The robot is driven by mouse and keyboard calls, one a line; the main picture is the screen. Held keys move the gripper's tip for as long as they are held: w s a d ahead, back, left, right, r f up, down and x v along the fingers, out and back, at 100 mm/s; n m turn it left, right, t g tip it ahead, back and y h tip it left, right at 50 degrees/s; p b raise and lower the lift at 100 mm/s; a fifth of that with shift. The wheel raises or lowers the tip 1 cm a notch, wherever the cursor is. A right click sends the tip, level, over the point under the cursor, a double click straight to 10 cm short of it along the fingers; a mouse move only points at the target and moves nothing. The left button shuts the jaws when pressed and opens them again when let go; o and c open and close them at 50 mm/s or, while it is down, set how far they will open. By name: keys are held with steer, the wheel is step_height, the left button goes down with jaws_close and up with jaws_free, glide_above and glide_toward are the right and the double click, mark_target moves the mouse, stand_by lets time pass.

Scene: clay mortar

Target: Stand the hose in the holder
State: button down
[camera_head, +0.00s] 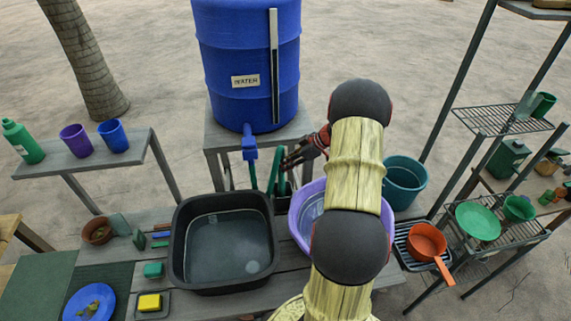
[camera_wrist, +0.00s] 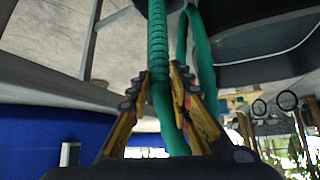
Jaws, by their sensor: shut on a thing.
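The green ribbed hose (camera_head: 273,170) hangs near the blue tap of the water barrel, and it also shows in the wrist view (camera_wrist: 158,55). A second stretch of it (camera_wrist: 198,50) curves beside the first. My gripper (camera_head: 291,160) is shut on the hose; in the wrist view its yellow and black fingers (camera_wrist: 162,90) lie on both sides of it. A dark holder (camera_head: 283,191) seems to stand below, between the black basin and purple tub. The hose's lower end reaches down toward it; I cannot tell whether it is inside.
The black basin (camera_head: 180,270) with water stands left of my arm. The purple tub (camera_head: 299,215) is partly behind my arm. The blue water barrel (camera_head: 235,100) stands behind on a grey stand (camera_head: 215,140). A wire rack (camera_head: 500,245) stands at the right.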

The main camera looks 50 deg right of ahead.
steer(key=shift+f, duration=0.1)
steer(key=c, duration=1.6)
jaws_free()
steer(key=shift+o, duration=0.3)
steer(key=o, duration=0.7)
steer(key=shift+o, duration=0.5)
steer(key=w+r+v, duration=0.1)
steer(key=v, duration=0.9)
steer(key=shift+s+a+r, duration=0.15)
steer(key=shift+s+a, duration=0.05)
